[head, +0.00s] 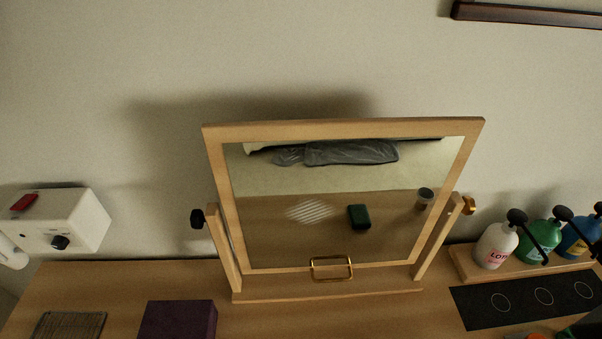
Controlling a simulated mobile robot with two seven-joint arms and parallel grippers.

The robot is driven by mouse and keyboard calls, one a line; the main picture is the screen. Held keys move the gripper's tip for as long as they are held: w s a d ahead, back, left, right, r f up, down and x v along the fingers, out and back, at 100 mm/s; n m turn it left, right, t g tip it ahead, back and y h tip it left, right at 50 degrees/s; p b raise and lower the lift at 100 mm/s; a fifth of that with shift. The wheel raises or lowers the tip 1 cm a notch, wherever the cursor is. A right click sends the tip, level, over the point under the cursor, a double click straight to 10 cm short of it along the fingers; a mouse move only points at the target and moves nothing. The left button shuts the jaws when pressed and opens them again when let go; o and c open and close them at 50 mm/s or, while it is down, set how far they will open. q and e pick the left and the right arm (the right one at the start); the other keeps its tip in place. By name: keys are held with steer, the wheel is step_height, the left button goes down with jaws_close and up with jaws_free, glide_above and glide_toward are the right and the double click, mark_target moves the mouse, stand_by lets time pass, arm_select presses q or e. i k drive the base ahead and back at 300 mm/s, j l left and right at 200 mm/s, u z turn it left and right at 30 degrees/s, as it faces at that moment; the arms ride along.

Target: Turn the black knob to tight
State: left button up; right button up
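A black knob (197,218) sticks out from the left post of a wooden tilting mirror (343,127). A brass-coloured knob (469,205) is on the right post. The mirror's frame stands between the posts, with its glass facing me. Any marking on the black knob is too small to read. Another small black knob (60,242) is on the front of a white box (85,222) at the left. Neither of my grippers can be made out in the head view.
A purple box (177,320) and a dark slatted mat (68,326) lie at the front left. Pump bottles, including a white one (495,246), stand on a wooden tray (463,262) at the right, behind a black panel (521,298). Unclear dark and orange shapes fill the lower right corner.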

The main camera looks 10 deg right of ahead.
mark_target(197, 218)
steer(key=i+j+z, duration=0.1)
steer(key=j+z, duration=0.25)
steer(key=j, duration=0.5)
steer(key=j+z, duration=0.35)
steer(key=j, duration=0.5)
steer(key=l+u, duration=0.2)
steer(key=u, duration=0.25)
steer(key=l+u, duration=0.15)
steer(key=u, duration=0.35)
